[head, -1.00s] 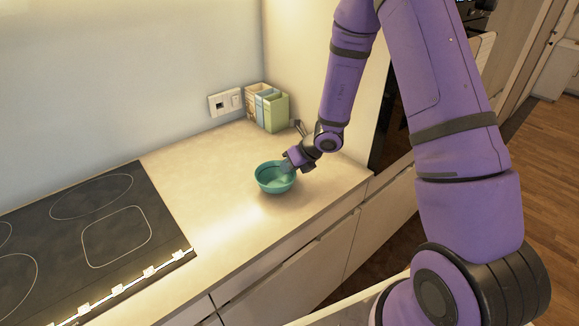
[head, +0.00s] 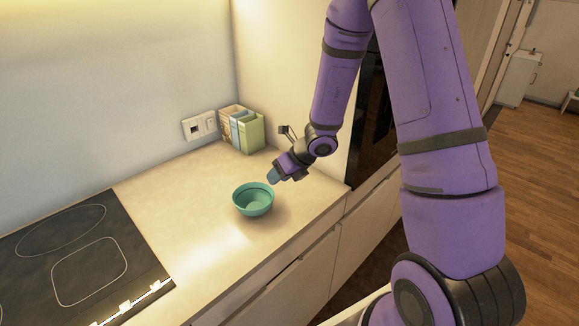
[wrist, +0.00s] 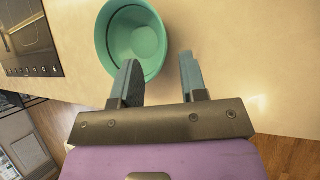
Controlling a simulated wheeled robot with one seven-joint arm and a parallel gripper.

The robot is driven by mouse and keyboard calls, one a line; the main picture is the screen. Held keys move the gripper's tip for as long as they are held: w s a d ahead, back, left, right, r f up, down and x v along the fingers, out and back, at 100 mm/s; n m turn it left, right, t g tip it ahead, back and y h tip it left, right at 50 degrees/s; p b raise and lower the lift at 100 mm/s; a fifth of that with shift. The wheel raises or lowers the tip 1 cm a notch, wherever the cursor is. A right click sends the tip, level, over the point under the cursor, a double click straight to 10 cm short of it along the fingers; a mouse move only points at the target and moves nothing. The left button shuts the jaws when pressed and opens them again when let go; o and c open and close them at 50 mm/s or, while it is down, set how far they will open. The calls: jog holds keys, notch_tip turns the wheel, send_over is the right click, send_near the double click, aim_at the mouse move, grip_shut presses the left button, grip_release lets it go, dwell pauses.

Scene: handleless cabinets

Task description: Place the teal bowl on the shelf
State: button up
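The teal bowl (head: 253,200) stands upright and empty on the beige counter, right of the cooktop. It also shows in the wrist view (wrist: 135,42) at the top, just beyond my fingers. My gripper (head: 274,178) is a little above and to the right of the bowl in the head view. In the wrist view my gripper (wrist: 160,80) is open with nothing between its fingers. The left finger overlaps the bowl's near rim in that picture; whether it touches I cannot tell. I cannot make out a shelf in either view.
A black cooktop (head: 80,262) lies at the left of the counter (head: 190,195). A box of books or folders (head: 241,130) stands against the wall behind the bowl, near wall sockets (head: 199,126). A tall cabinet side rises behind my arm. Counter around the bowl is clear.

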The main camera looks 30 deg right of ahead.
jog(key=s+a+r+n+g, duration=0.1)
jog(key=s+a+r+n, duration=0.1)
jog(key=s+r+n, duration=0.65)
jog(key=s+a+r+n, duration=0.2)
jog(key=s+r+n, duration=0.3)
jog(key=r+n, duration=0.65)
jog(key=s+d+r+n+h, duration=0.2)
jog(key=s+r+n, duration=0.3)
jog(key=s+n, duration=0.1)
jog(key=s+d+r+n+t+h, duration=0.1)
jog(key=s+d+r+n+h, duration=0.1)
jog(key=s+r+n, duration=0.3)
jog(key=s+n+h, duration=0.1)
jog(key=s, duration=0.3)
jog(key=shift+s+d+r+n, duration=0.25)
jog(key=shift+d+r+n, duration=0.05)
jog(key=shift+d+r, duration=0.05)
jog(key=shift+o, duration=0.8)
jog(key=shift+s+d+r, duration=0.1)
jog(key=shift+s+d, duration=0.05)
jog(key=shift+s, duration=0.05)
jog(key=m+y, duration=0.8)
jog(key=m, duration=2.1)
send_over(269, 187)
jog(key=s+d, duration=0.3)
jog(key=d, duration=0.3)
notch_tip(269, 187, down, 30)
jog(key=x, duration=1)
jog(key=shift+s+a+f, duration=0.2)
jog(key=shift+f, duration=0.05)
